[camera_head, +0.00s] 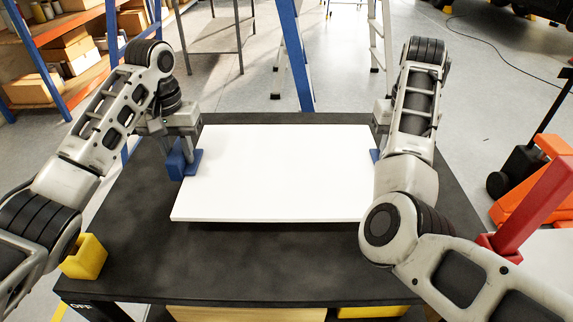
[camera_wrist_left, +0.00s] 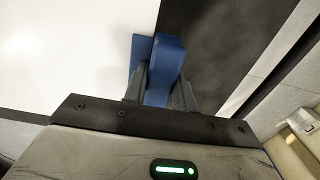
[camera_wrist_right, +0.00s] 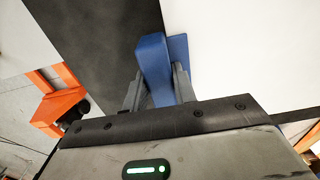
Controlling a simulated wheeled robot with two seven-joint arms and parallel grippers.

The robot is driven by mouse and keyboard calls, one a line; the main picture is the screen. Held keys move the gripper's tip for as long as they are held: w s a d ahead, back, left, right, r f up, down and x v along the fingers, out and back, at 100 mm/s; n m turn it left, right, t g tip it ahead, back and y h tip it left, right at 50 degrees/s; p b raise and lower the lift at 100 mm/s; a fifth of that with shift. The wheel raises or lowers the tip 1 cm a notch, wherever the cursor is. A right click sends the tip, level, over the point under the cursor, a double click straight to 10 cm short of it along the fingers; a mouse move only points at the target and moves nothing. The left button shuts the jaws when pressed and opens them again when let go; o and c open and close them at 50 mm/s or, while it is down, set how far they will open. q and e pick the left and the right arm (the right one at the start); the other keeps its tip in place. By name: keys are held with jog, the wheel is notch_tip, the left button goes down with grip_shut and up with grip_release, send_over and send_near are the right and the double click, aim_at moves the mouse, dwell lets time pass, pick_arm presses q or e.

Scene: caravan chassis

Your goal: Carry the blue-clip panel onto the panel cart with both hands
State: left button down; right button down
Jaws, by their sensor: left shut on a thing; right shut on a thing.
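The white panel (camera_head: 280,170) is level over a dark flat top (camera_head: 240,262), with a dark shadow under its front edge; whether it touches the top I cannot tell. My left gripper (camera_head: 184,150) is shut on the blue clip (camera_head: 176,163) at the panel's left edge. That clip also shows between the fingers in the left wrist view (camera_wrist_left: 164,62). My right gripper (camera_wrist_right: 158,88) is shut on the blue clip (camera_wrist_right: 154,58) at the right edge. In the head view my right arm hides most of that clip. No label shows whether the dark top is the panel cart.
A yellow corner block (camera_head: 84,257) sits at the dark top's front left. A red post (camera_head: 532,205) and orange equipment (camera_head: 538,190) stand at the right. Shelving with boxes (camera_head: 70,50) is at the back left. A blue ladder-like frame (camera_head: 293,55) stands behind the top.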

pick_arm(q)
jog(key=shift+s, duration=0.15)
pick_arm(e)
jog(key=shift+s, duration=0.1)
pick_arm(q)
jog(key=shift+f, duration=0.1)
pick_arm(e)
jog(key=shift+f, duration=0.1)
